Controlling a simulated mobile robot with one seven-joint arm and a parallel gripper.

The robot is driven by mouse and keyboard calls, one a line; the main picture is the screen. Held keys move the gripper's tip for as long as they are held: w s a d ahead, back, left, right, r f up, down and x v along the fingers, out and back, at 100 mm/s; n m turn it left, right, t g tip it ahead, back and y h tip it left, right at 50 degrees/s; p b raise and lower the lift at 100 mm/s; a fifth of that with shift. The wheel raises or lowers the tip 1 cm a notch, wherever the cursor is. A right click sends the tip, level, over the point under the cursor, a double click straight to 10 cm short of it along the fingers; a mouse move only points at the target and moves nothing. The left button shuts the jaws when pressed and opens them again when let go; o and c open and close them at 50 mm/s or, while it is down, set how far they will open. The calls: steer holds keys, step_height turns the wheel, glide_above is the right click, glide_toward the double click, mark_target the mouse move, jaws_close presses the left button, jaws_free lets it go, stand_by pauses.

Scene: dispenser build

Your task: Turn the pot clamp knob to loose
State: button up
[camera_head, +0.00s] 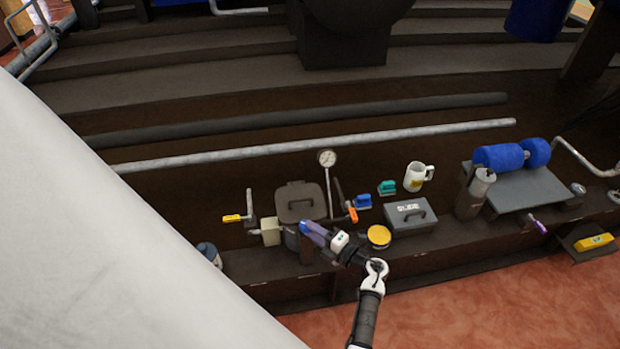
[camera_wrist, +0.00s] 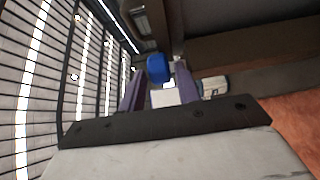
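The dark lidded pot (camera_head: 300,203) stands on the low bench left of centre in the head view. My gripper (camera_head: 309,229), with purple-blue fingers, is at the front right of the pot and hides part of its front. In the wrist view my gripper (camera_wrist: 160,75) has its two purple fingers apart. A blue knob-like piece (camera_wrist: 158,68) shows between the fingertips, with a narrow gap on each side. I cannot tell whether it touches a finger. The knob cannot be made out apart from my gripper in the head view.
A yellow-topped tin (camera_head: 378,236), grey box (camera_head: 405,222) and white mug (camera_head: 415,177) stand to the right.

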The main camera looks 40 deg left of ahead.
steer(key=shift+a, duration=0.8)
steer(key=shift+c, duration=0.4)
steer(key=c, duration=0.6)
